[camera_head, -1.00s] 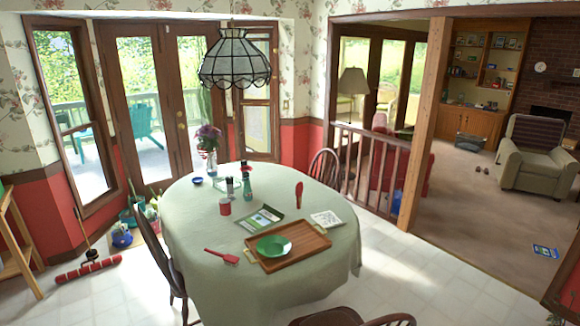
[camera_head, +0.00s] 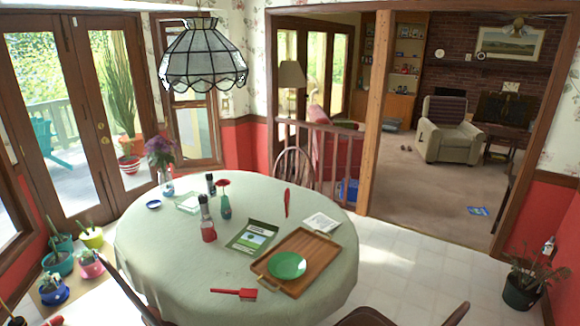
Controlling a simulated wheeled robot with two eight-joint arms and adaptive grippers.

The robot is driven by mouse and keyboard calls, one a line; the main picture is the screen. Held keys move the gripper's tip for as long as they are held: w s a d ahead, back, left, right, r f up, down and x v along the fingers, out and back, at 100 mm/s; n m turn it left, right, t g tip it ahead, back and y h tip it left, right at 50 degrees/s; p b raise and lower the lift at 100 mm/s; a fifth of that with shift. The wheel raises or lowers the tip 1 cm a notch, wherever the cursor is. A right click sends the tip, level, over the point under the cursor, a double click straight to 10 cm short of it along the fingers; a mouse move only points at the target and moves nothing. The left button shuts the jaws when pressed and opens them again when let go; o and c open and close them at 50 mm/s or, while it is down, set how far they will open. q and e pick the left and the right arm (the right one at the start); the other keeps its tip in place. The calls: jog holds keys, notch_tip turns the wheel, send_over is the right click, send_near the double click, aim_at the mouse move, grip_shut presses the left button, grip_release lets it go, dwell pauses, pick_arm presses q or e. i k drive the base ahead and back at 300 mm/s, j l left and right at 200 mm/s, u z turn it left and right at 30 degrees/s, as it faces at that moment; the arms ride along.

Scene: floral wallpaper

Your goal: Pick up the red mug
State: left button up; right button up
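A small red item (camera_head: 208,235), which may be the red mug, stands on the cloth-covered round table (camera_head: 150,250), left of its middle. A dark-topped bottle (camera_head: 204,208) stands directly behind it and overlaps it in the picture. I cannot make out a handle. Neither of my grippers is in view.
The table also holds a wooden tray (camera_head: 318,262) with a green plate (camera_head: 287,265), a red brush (camera_head: 235,293), a green booklet (camera_head: 252,237) and a flower vase (camera_head: 163,165). Chairs stand around it. A lamp (camera_head: 203,60) hangs above. Open floor (camera_head: 400,250) lies to the right.

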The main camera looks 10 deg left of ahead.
aim_at(209, 234)
jog(key=j+z, duration=0.15)
jog(key=j, duration=0.35)
jog(key=j+z, duration=0.2)
jog(key=j, duration=0.3)
jog(key=j+z, duration=0.15)
jog(key=j, duration=0.4)
jog(key=j+z, duration=0.15)
jog(key=j, duration=0.35)
jog(key=k+j+z, duration=0.2)
jog(key=j, duration=0.25)
jog(key=j+z, duration=0.15)
jog(key=j, duration=0.35)
jog(key=k+j+z, duration=0.2)
jog(key=j, duration=0.25)
jog(key=k+j+z, duration=0.15)
jog(key=j, duration=0.3)
jog(key=i+j+z, duration=0.3)
jog(key=j, duration=0.35)
jog(key=i+j+z, duration=0.15)
jog(key=j, duration=0.2)
